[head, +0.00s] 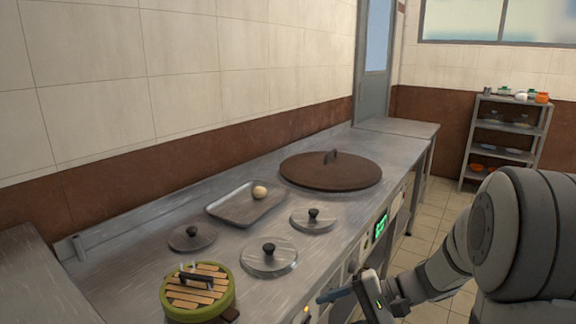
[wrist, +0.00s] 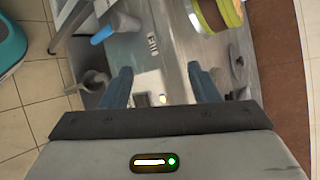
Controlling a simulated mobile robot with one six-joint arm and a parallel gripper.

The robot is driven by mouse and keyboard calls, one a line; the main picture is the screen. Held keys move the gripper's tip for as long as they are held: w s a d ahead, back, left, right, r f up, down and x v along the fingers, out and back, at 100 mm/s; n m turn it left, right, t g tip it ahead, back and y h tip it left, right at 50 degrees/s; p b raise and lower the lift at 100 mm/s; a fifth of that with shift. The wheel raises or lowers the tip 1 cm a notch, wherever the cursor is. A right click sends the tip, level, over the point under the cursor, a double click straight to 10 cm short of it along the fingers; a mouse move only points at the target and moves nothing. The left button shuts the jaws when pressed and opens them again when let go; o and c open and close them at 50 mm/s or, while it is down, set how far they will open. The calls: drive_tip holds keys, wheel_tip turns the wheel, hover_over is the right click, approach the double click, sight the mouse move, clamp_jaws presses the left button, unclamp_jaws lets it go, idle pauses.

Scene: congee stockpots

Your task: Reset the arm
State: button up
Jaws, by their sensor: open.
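My gripper (head: 345,292) is at the bottom of the head view, in front of the stove counter's front edge. In the wrist view my gripper (wrist: 160,88) shows two blue-grey fingers spread apart with nothing between them. The steel stove counter (head: 130,240) lies beyond it along the wall. My grey arm reaches in from the right of the head view.
On the counter are a green steamer (head: 198,292), lidded round covers (head: 268,257), (head: 312,219) and (head: 192,237), a tray (head: 232,208) with a pale round item (head: 260,192), and a large brown lid (head: 331,172). A shelf rack (head: 504,132) stands far right. Tiled floor (head: 437,205) is clear.

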drive_tip(key=s+d+r+n+h+p, duration=0.1)
drive_tip(key=s+r+n+h+p, duration=0.1)
drive_tip(key=s+r+h+p, duration=0.2)
drive_tip(key=s+d+r+n+t+h+p, duration=0.1)
drive_tip(key=s+r+h+p, duration=0.3)
drive_tip(key=r+p, duration=0.6)
drive_tip(key=s+d+r+n+t+h+p, duration=0.1)
drive_tip(key=s+d+r+n+h+p, duration=0.2)
drive_tip(key=r+p, duration=0.4)
wheel_tip(320, 180, up, 5)
drive_tip(key=shift+s+f+h, duration=0.15)
drive_tip(key=shift+s+h, duration=0.45)
drive_tip(key=shift+h, duration=0.2)
